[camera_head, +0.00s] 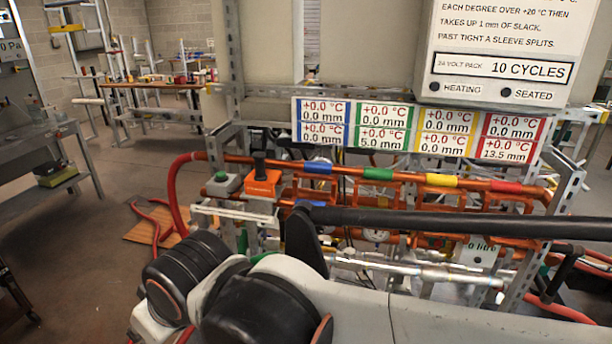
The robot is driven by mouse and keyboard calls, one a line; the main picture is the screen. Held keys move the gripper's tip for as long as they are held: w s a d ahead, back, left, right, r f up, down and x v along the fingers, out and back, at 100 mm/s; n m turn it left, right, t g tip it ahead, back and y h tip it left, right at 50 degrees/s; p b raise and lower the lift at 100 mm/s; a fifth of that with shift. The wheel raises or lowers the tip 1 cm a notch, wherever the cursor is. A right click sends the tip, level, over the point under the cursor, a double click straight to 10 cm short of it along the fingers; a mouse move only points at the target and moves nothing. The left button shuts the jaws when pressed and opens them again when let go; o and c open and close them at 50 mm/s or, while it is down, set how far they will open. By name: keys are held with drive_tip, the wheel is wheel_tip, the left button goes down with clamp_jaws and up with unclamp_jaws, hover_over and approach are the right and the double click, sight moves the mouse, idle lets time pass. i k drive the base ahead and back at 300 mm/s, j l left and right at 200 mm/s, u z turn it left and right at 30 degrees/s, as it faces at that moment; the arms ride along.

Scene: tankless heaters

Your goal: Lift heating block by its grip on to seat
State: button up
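An orange block with an upright black grip, which looks like the heating block (262,184), stands at the left end of the pipe rack, just right of a grey box with a green button. Its grip points up and nothing holds it. Copper pipes (400,175) run right from it, with blue, green, yellow and red bands along the upper one. I cannot tell which part is the seat. My arm (330,293) crosses the bottom of the view, in front of the rack. I cannot make out my gripper or its fingertips.
A long black tube (450,222) crosses in front of the pipes, with a dark upright plate near its left end. A display panel (417,132) and a white sign (505,50) stand above. A red hose loops at the left. Open floor (85,250) lies left, with benches behind.

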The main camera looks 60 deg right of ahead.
sight(261, 182)
drive_tip(key=j+z, duration=0.1)
drive_tip(key=z, duration=1.35)
drive_tip(key=k+l, duration=0.05)
drive_tip(key=l, duration=0.05)
